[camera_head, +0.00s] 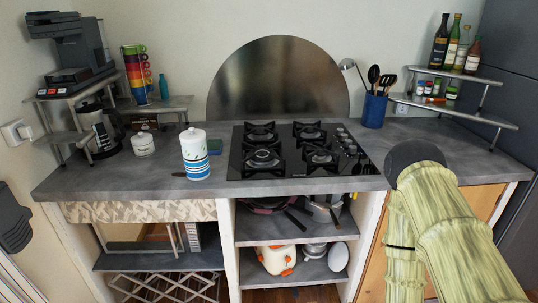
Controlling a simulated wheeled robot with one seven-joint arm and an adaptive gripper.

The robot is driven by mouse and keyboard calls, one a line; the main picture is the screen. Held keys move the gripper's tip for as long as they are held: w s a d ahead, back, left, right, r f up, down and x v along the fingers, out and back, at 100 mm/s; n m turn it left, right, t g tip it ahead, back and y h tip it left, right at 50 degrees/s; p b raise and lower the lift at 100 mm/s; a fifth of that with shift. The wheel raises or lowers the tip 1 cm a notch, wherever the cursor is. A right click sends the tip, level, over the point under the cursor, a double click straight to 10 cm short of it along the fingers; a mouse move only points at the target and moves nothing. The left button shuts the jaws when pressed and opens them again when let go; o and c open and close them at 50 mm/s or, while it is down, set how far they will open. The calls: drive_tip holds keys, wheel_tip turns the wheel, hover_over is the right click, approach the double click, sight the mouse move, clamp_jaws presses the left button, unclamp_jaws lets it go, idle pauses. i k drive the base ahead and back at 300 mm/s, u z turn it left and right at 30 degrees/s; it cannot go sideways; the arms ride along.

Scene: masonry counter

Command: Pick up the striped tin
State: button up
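The striped tin (195,158) is a white cylinder with blue bands and a white knobbed lid. It stands upright on the grey counter (110,183), left of the black gas hob, near the front edge. Nothing covers it in this view. My arm (455,235), pale green with a dark rounded joint, shows at the right in front of the counter. My gripper is not in view, so its opening and anything in it cannot be seen.
A smaller white lidded pot (143,144) and a coffee maker (101,132) stand left of the tin. A dark flat object (179,174) lies close by its left. The hob (293,150) is to its right. A blue utensil holder (374,110) stands farther right.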

sight(196, 156)
drive_tip(key=z, duration=2.05)
drive_tip(key=k, duration=2.1)
drive_tip(key=u, duration=1.75)
drive_tip(key=i, duration=0.6)
